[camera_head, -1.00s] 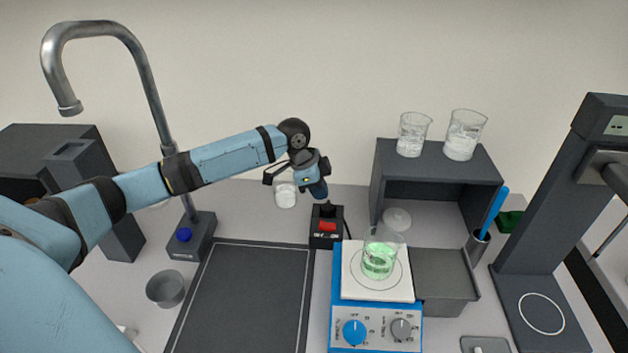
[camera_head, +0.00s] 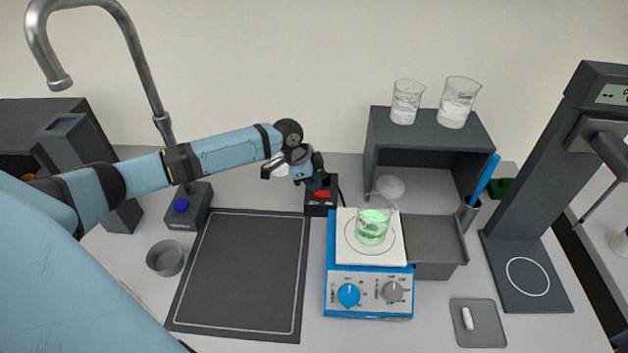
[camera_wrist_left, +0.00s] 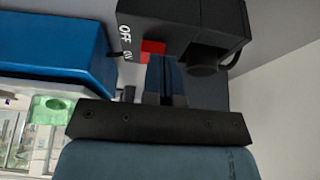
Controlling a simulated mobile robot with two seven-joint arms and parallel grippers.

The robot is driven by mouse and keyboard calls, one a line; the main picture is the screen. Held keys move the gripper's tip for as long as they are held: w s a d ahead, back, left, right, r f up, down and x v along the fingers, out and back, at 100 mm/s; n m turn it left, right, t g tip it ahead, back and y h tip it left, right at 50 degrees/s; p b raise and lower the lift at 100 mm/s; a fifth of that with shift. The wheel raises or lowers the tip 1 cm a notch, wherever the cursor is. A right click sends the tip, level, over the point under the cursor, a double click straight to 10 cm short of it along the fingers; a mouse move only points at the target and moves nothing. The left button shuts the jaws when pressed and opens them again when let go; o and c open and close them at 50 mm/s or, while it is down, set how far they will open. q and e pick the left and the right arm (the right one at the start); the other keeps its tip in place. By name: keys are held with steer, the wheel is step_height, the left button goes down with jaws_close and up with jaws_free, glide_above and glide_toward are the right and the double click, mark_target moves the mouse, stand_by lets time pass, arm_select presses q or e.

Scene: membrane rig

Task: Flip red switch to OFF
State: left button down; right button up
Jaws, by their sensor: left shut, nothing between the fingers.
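The red switch (camera_head: 322,194) sits on a small black box (camera_head: 319,209) at the back of the bench, behind the blue hotplate. In the left wrist view the red switch (camera_wrist_left: 152,48) shows beside the white letters OFF on the black box (camera_wrist_left: 180,14). My left gripper (camera_head: 317,186) is shut and empty, pointing down right at the switch. In the left wrist view its fingertips (camera_wrist_left: 163,62) overlap the lower edge of the red switch and partly hide it; I cannot tell whether they touch. My right gripper is in neither view.
A blue hotplate (camera_head: 368,293) bearing a beaker of green liquid (camera_head: 372,225) stands close in front, to the right of the switch. A grey shelf (camera_head: 432,122) with two beakers stands right. A dark mat (camera_head: 243,275) and a tap (camera_head: 140,60) lie left.

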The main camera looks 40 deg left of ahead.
arm_select(q)
steer(key=shift+s+a+f+t+h+b, duration=0.15)
steer(key=shift+a+f+h+b, duration=0.05)
steer(key=shift+f+h+b, duration=0.2)
steer(key=shift+s+a+f+t+h+b, duration=0.2)
steer(key=shift+f+h, duration=0.1)
steer(key=shift+f, duration=0.15)
steer(key=shift+w+r, duration=0.1)
steer(key=shift+r, duration=0.2)
steer(key=shift+w+d+r+p, duration=0.35)
steer(key=shift+d+p, duration=0.15)
steer(key=shift+p, duration=0.1)
steer(key=shift+w+d, duration=0.1)
steer(key=shift+d, duration=0.1)
